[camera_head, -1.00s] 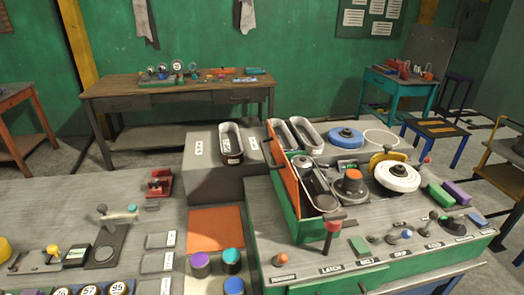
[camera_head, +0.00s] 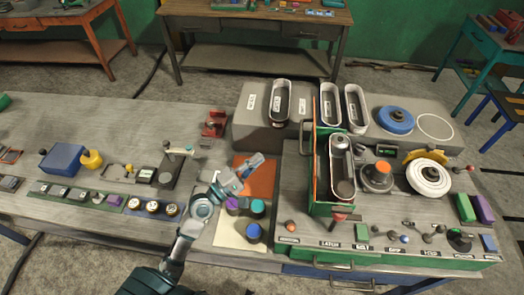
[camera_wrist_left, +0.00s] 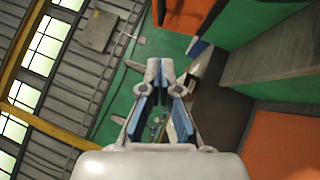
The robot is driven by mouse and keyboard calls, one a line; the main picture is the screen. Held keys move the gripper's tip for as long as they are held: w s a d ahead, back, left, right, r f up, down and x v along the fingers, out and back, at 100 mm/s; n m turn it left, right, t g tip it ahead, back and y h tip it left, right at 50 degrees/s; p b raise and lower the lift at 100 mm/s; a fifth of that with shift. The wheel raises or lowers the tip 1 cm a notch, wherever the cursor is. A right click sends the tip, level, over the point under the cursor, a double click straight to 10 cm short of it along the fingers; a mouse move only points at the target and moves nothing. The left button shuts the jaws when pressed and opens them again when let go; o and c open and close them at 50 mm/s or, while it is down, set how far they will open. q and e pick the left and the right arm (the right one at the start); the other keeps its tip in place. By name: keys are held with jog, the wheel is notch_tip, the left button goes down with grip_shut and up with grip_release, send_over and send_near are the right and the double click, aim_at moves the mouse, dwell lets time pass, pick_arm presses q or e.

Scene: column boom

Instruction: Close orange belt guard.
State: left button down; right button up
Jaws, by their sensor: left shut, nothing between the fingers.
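The orange belt guard (camera_head: 315,156) stands upright along the left side of the green belt housing (camera_head: 331,209), seen nearly edge-on in the head view. A handle (camera_head: 303,137) sticks out on its left. The belt channel (camera_head: 342,168) to its right is uncovered. My left gripper (camera_head: 252,163) is above the orange mat, left of the guard and apart from it. In the left wrist view its fingers (camera_wrist_left: 165,75) are together with nothing held. My right gripper is not in view.
A grey block (camera_head: 250,131) with a dark-lined oval tray (camera_head: 281,103) stands behind the gripper. Purple, teal and blue knobs (camera_head: 253,233) sit below it. An orange knob (camera_head: 376,176) and a white wheel (camera_head: 429,178) are right of the channel. The orange mat (camera_head: 262,177) is flat.

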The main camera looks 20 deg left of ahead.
pick_arm(q)
jog(key=w+d+r+p, duration=0.3)
jog(key=w+d, duration=0.4)
jog(key=shift+w+d+r, duration=0.2)
jog(key=shift+w+d, duration=0.1)
jog(key=shift+w+a+f, duration=0.1)
jog(key=shift+a, duration=0.05)
